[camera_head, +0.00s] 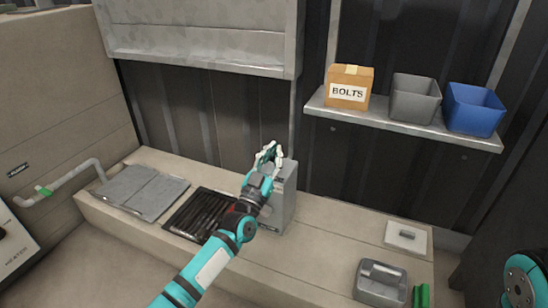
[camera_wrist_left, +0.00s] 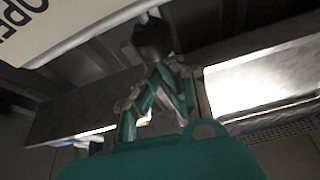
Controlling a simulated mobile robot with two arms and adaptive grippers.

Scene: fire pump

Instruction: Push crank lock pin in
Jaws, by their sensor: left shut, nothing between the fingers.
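My left gripper (camera_head: 269,152) is shut and empty at the end of the teal arm, in front of and over the top of a grey metal box (camera_head: 284,198) on the counter. In the left wrist view its fingers (camera_wrist_left: 163,72) point toward a dark rounded part (camera_wrist_left: 152,38), which may be a knob or handle. I cannot tell whether they touch it. A pale panel (camera_wrist_left: 65,22) with partly visible dark lettering is at the upper left there. I cannot make out the crank lock pin in either view. My right gripper is not in view.
A shelf (camera_head: 400,127) at right holds a bolts box (camera_head: 348,87), a grey bin (camera_head: 415,98) and a blue bin (camera_head: 474,110). The counter has a stove grate (camera_head: 200,215) left of the grey box and a grey caddy (camera_head: 381,284) at right. Counter between them is clear.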

